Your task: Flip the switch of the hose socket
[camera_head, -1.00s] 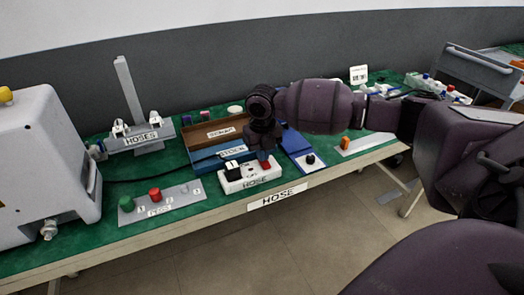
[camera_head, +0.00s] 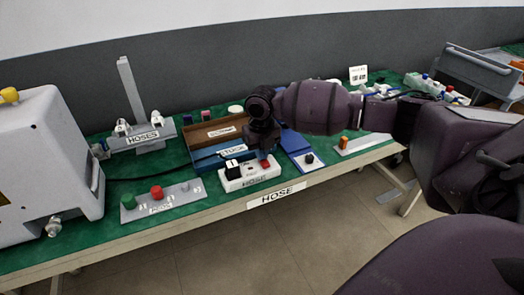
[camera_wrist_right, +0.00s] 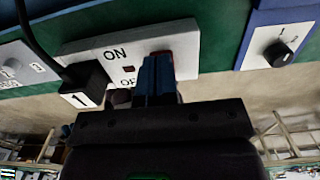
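The hose socket (camera_head: 252,179) is a white block labelled HOSE at the front of the green bench. A black plug marked 1 (camera_head: 233,169) is in its left part. Its red switch (camera_head: 265,162) is at the right end. In the right wrist view the socket (camera_wrist_right: 100,45) shows ON and OFF lettering and a small dark red square. My right gripper (camera_wrist_right: 157,75) has its blue fingers together and empty, in front of the switch, hiding most of it. Whether they touch it I cannot tell. In the head view the right gripper (camera_head: 262,145) is just above the switch. My left gripper is not in view.
A blue panel with a black knob (camera_head: 309,158) stands close right of the socket. A grey panel with green and red buttons (camera_head: 160,200) is to the left. Blue and brown trays (camera_head: 212,134) lie behind. A black cable runs to the plug.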

